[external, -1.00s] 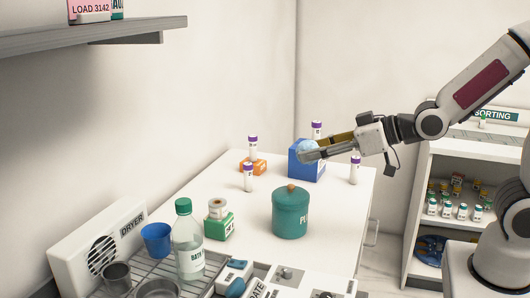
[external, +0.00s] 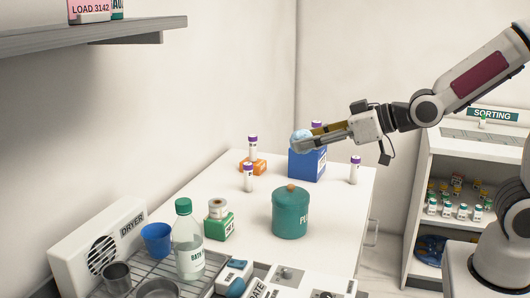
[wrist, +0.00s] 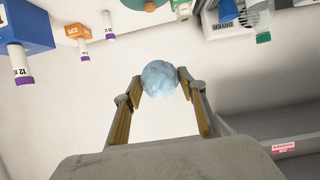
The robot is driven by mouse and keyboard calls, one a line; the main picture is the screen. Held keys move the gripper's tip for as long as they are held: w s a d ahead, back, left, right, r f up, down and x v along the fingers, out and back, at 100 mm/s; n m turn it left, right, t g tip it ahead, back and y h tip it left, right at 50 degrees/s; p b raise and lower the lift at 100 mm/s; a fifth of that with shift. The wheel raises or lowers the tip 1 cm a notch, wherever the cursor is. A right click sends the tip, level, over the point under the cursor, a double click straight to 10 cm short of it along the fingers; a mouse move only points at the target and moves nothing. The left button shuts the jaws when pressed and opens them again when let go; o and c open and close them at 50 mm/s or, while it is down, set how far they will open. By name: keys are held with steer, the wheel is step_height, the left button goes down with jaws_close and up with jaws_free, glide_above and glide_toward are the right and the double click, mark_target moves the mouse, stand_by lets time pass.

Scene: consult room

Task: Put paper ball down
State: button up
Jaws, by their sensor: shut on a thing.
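The paper ball is a crumpled light blue ball (external: 301,141) at the tip of my gripper (external: 304,144). In the wrist view the ball (wrist: 159,79) sits between the two fingertips (wrist: 158,84), which touch it on both sides. My gripper is shut on it and holds it in the air, in front of the upper part of the blue box (external: 308,164) in the external view. I cannot tell the exact height above the white counter (external: 260,215).
A teal lidded jar (external: 290,213) stands on the counter below. White purple-capped vials stand nearby: one (external: 355,170) at right, one (external: 248,177) at left, and one in an orange block (external: 253,167). A green box (external: 219,226) and a bottle (external: 188,245) are at front left.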

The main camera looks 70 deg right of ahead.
steer(key=w+d+m+h, duration=0.1)
steer(key=w+d, duration=0.2)
steer(key=w, duration=0.6)
steer(key=w+d+m+h, duration=0.1)
steer(key=w+d, duration=0.1)
steer(key=w, duration=0.6)
steer(key=w+d+f+m+h, duration=0.1)
steer(key=w+d+f, duration=0.2)
steer(key=w+f, duration=0.2)
steer(key=w+d+f+m+g+h, duration=0.1)
steer(key=w+f, duration=0.4)
steer(key=w, duration=0.5)
steer(key=shift+w+d+h, duration=0.2)
steer(key=shift+d+h, duration=0.3)
steer(key=shift+d, duration=0.45)
steer(key=shift+f, duration=3.05)
steer(key=shift+f, duration=1.9)
steer(key=shift+f, duration=0.6)
